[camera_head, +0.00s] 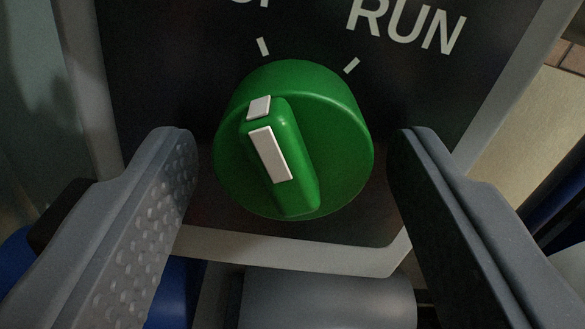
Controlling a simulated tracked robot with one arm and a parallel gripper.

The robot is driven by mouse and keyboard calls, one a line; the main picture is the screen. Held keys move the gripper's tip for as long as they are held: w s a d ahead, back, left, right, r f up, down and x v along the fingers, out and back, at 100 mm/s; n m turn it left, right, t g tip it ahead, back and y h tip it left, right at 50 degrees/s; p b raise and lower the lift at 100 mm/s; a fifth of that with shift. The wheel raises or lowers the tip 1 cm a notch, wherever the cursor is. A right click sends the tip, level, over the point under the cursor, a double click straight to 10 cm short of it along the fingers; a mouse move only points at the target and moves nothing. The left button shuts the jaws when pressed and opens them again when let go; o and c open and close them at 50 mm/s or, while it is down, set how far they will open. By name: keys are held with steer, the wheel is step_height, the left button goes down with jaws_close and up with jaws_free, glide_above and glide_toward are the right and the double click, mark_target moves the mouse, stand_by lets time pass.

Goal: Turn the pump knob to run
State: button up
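The pump knob (338,140) is a round green knob with a raised grip bar and white marks on it. It sits on a dark panel (170,60). The bar's marked end points up and slightly left, toward the left white tick (262,46), under a label that is mostly cut off. The word RUN (405,27) stands at upper right, with its own tick (352,65). My gripper (295,150) is open, with one grey finger left of the knob and one right of it. Gaps show between both fingers and the knob.
The panel has a pale grey border (300,250). A grey cylinder (325,300) lies below it, with blue parts (180,290) at lower left. A tan surface (530,120) shows at right.

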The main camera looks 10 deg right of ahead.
steer(key=c, duration=0.8)
steer(key=shift+o, duration=0.3)
steer(key=shift+m, duration=0.3)
steer(key=m+b, duration=0.1)
steer(key=m, duration=0.2)
steer(key=m+b, duration=0.2)
steer(key=m, duration=0.1)
steer(key=shift+a+f, duration=0.15)
steer(key=shift+f, duration=0.05)
steer(key=m+b, duration=0.3)
steer(key=m, duration=0.2)
steer(key=shift+r, duration=0.1)
steer(key=shift+m, duration=0.3)
steer(key=o, duration=1)
steer(key=shift+r, duration=0.1)
